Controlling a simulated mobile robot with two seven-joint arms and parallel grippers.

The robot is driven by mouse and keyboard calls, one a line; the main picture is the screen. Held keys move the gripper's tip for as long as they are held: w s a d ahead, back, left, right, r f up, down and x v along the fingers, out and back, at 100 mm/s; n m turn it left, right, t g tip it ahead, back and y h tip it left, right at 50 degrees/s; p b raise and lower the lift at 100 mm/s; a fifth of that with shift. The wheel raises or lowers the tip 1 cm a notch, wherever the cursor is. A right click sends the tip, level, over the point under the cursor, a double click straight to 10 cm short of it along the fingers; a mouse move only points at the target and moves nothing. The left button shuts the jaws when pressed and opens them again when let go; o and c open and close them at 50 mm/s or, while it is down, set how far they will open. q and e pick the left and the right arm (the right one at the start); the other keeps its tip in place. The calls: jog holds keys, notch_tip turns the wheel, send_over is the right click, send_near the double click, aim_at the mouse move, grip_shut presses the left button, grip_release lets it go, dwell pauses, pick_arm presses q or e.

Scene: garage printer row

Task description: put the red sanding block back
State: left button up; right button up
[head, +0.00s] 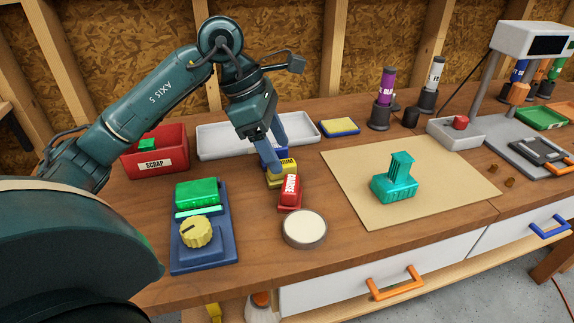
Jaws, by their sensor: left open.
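The red sanding block (290,188), with white lettering on its face, stands on a small red base at the front end of a short row on the workbench. A yellow block (287,167) is just behind it, and a blue piece shows behind that, partly covered by my gripper. My left gripper (274,153) is open, pointing down over the yellow and blue pieces, just behind the red block. I cannot tell whether a finger touches the yellow block. Nothing shows held between the fingers. My right gripper is out of view.
A round pale-topped tin (304,229) stands close in front of the red block. A blue device with a yellow knob (195,232) is at left, a red scrap bin (155,160) behind it. A white tray (212,144) lies behind my gripper. A teal print (396,182) sits on a tan mat (450,187).

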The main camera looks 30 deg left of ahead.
pick_arm(q)
jog(key=v, duration=0.5)
jog(key=shift+r, duration=0.1)
dwell(0.4)
